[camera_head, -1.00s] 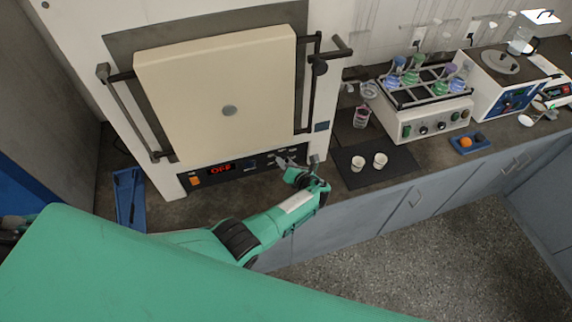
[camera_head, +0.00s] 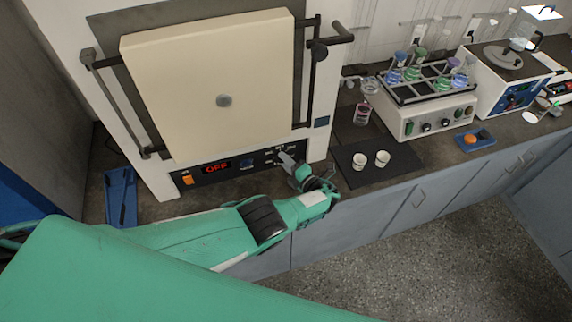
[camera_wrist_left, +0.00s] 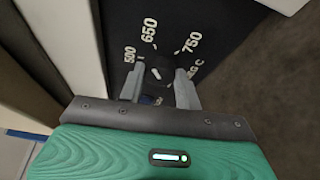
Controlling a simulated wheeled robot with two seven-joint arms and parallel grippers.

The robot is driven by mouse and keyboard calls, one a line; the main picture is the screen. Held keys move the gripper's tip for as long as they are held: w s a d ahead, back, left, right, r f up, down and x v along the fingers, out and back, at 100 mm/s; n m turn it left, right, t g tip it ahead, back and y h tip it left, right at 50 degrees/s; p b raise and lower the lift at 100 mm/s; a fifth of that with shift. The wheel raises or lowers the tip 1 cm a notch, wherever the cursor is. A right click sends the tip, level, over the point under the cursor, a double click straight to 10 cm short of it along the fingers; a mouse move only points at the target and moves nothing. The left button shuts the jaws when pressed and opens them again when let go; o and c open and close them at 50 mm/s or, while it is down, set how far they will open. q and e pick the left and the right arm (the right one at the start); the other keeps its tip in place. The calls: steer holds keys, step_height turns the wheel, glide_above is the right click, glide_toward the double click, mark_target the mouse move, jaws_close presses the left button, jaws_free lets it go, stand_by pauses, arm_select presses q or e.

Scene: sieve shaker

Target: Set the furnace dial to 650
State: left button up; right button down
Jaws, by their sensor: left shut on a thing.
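The furnace (camera_head: 75,30) is a large box with a cream door (camera_head: 200,70), which is shut. Its black control panel (camera_head: 235,165) carries a red display (camera_head: 216,167) reading OFF. My left gripper (camera_head: 282,155) is at the panel's right end. In the left wrist view, its fingers (camera_wrist_left: 160,88) stand on both sides of the round dial (camera_wrist_left: 158,70), shut on it. The labels 500, 650 and 750 are printed around the dial. A white mark shows on the knob, but I cannot tell exactly which label it points to. My right gripper is not in view.
An orange switch (camera_head: 188,180) sits at the panel's left end. Two white cups (camera_head: 371,160) stand on a dark mat (camera_head: 400,165) to the right. A blue tray (camera_head: 120,198) lies left of the furnace.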

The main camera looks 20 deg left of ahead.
arm_select(q)
steer(key=shift+f+m, duration=0.15)
steer(key=shift+m, duration=0.35)
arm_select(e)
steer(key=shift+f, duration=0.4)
arm_select(q)
steer(key=shift+s, duration=0.1)
steer(key=o, duration=1)
steer(key=shift+c, duration=0.2)
